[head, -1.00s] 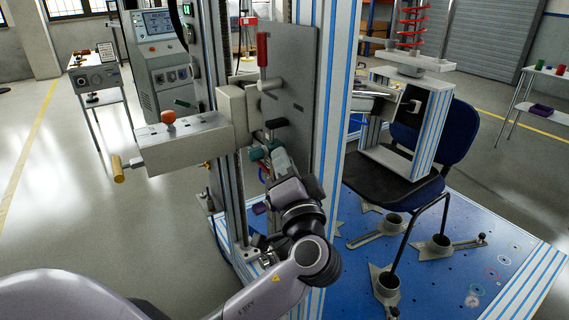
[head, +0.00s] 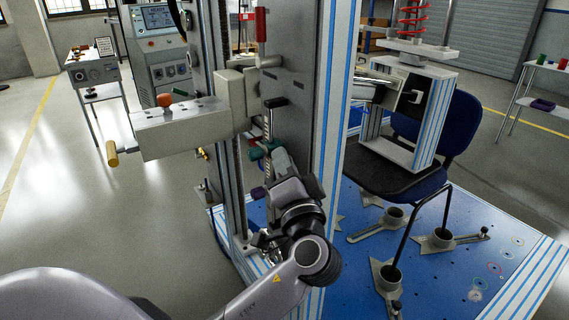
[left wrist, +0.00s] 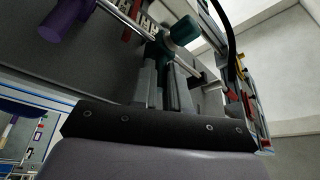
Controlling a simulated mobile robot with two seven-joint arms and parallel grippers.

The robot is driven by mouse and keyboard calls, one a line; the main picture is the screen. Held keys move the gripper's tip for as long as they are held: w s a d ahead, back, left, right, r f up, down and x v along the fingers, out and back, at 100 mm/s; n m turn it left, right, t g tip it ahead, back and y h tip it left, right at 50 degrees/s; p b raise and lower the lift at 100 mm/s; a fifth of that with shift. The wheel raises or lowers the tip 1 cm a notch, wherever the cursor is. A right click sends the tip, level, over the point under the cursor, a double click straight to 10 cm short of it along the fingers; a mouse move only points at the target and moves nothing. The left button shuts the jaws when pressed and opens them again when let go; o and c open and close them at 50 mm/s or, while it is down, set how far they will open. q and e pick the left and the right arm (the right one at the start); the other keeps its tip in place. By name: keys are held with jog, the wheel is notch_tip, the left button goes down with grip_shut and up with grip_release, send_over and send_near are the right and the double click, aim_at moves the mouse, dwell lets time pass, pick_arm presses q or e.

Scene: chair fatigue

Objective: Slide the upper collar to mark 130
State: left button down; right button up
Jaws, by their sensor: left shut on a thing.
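The teal collar (head: 256,153) is on a slim upright rod on the grey plate of the rig; it also shows in the left wrist view (left wrist: 183,30). My left gripper (head: 270,160) comes up from below and is shut on the teal collar; its fingers reach the collar in the left wrist view (left wrist: 165,75). A purple knob or collar (left wrist: 65,20) shows farther along the rod, apart from the fingers. A marked scale lies beside the rod in the left wrist view; its numbers are too small to read. My right gripper is not in view.
The grey plate (head: 290,90) and blue-striped column (head: 340,130) stand close to my left gripper. A grey box arm (head: 185,130) with an orange knob juts left above. A dark chair seat (head: 395,170) and blue base plate (head: 440,270) lie to the right.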

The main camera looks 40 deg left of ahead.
pick_arm(q)
jog(key=c, duration=1.1)
grip_release()
jog(key=b+v, duration=0.1)
jog(key=v, duration=0.6)
jog(key=shift+s, duration=0.1)
